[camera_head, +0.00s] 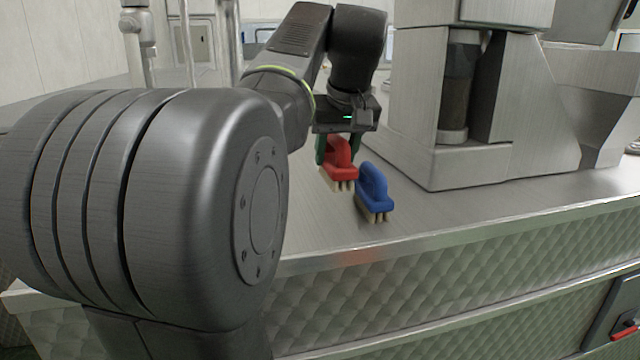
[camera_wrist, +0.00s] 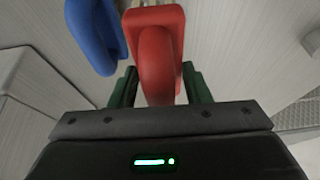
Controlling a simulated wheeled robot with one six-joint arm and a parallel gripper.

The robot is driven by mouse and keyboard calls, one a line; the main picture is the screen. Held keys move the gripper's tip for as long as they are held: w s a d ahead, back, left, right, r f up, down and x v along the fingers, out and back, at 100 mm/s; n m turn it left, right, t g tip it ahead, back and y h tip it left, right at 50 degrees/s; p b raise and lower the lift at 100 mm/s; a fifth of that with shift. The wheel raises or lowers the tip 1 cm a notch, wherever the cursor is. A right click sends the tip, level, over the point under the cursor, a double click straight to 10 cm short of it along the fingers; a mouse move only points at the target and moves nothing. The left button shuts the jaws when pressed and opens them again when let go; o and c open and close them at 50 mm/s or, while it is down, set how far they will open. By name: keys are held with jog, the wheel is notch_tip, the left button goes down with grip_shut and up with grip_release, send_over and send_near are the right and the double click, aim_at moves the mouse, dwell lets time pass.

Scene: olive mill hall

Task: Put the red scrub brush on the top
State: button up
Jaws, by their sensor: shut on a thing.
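The red scrub brush (camera_head: 340,160) has an arched handle and pale bristles pointing down. My gripper (camera_head: 336,146) is shut on its handle, with the green fingers on either side. In the head view the brush seems held just above or at the steel top (camera_head: 310,215); I cannot tell whether its bristles touch. In the wrist view the red brush (camera_wrist: 156,50) sits between the green fingers (camera_wrist: 160,88). A blue scrub brush (camera_head: 374,188) stands on the top, close to the right of the red one, and also shows in the wrist view (camera_wrist: 95,35).
A large steel machine (camera_head: 420,140) stands on the top at the right, close behind the brushes. The top's front edge (camera_head: 420,233) runs below the blue brush. The top is clear to the right along the front. My arm hides the left part.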

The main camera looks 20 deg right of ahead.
aim_at(344, 139)
jog(key=shift+f, duration=3.1)
jog(key=o, duration=0.7)
jog(key=shift+f, duration=0.1)
jog(key=shift+o, duration=0.2)
jog(key=v, duration=1.2)
jog(key=shift+w, duration=0.1)
